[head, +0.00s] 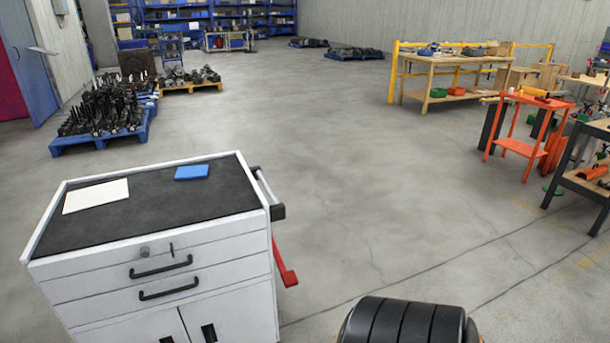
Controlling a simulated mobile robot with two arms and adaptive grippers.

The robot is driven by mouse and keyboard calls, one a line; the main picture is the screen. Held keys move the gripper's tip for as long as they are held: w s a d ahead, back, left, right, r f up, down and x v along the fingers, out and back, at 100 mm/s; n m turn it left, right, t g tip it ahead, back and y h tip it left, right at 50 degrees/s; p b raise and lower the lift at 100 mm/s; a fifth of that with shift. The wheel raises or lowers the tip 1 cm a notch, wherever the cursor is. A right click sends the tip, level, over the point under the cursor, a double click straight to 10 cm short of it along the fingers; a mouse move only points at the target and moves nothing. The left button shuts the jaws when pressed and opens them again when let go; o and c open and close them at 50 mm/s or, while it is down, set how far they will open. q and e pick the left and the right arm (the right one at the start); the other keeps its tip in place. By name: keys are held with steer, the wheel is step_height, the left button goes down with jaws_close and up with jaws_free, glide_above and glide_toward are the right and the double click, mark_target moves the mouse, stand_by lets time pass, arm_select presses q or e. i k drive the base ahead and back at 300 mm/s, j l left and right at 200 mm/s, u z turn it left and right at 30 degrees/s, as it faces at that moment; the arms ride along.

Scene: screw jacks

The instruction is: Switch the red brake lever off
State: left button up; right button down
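The red brake lever (287,275) sits low on the right side of a white tool cart (160,262). It slopes downward and ends in a flat red pedal-like tip that stands out from the cart's side. Its upper part runs up close to the cart wall, below the black end of the push handle (277,212). Neither of my grippers shows in the head view, and nothing is seen touching the lever.
The cart top holds a white sheet (96,196) and a blue pad (192,172). Open grey floor (380,220) lies right of the cart. Blue pallet (100,142) with dark parts stands behind left. An orange stand (520,148) and wooden workbench (450,80) are at the right.

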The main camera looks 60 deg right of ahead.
mark_target(288, 278)
steer(key=z, duration=1.8)
